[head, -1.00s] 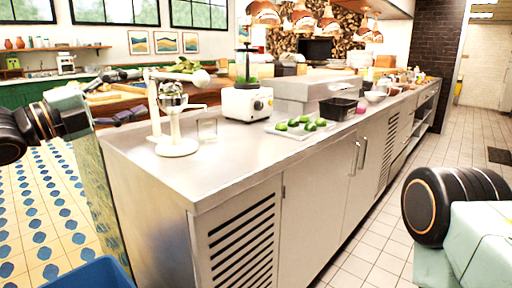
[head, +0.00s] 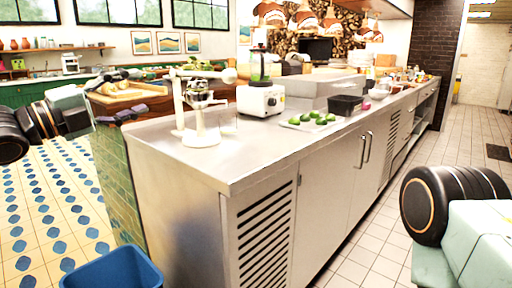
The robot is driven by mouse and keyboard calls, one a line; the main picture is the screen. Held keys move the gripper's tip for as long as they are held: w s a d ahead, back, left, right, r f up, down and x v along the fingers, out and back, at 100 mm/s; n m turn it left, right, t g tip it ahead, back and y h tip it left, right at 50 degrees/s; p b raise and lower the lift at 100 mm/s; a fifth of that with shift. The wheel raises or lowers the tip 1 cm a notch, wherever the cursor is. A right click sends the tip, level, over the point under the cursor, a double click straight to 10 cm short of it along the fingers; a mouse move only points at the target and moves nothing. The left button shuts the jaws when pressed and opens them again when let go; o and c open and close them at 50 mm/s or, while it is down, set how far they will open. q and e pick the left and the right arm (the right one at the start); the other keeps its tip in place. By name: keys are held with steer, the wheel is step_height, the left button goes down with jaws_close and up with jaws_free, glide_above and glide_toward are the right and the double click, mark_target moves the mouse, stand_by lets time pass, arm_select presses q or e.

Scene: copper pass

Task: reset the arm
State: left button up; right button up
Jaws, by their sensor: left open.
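My left gripper (head: 124,97) is at the left, with its dark fingers spread open and empty. It shows in front of a wooden board, beyond the left edge of the steel counter. My left arm comes in from the left edge with black joints and a pale green link. Only a black joint and a pale green link of my right arm show at the lower right. My right gripper is out of view.
The steel counter (head: 262,160) holds a white citrus press (head: 203,125), a blender (head: 262,98), a tray of limes (head: 311,122) and a black container (head: 346,105). A blue bin (head: 112,270) stands at the lower left. Tiled floor is clear on the right.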

arm_select(q)
steer(key=s+d+f+n+g+y+p, duration=0.15)
steer(key=s+f+n+y, duration=0.3)
steer(key=f+n, duration=1.05)
steer(key=s+f+n+g+y+p, duration=0.1)
steer(key=s+f+n+g+y, duration=0.35)
steer(key=f+n, duration=1)
steer(key=s+f+g+y, duration=0.1)
steer(key=s+f+g, duration=0.1)
steer(key=s+f, duration=0.5)
steer(key=s+f+g+y+p, duration=0.1)
steer(key=s+f+g+y, duration=0.1)
steer(key=s+f, duration=0.6)
steer(key=s+f+g+y+p, duration=0.1)
steer(key=s+f+g, duration=0.3)
steer(key=s, duration=1.3)
step_height(320, 180, down, 4)
steer(key=shift+s+a+f, duration=0.1)
steer(key=shift+s+a, duration=0.2)
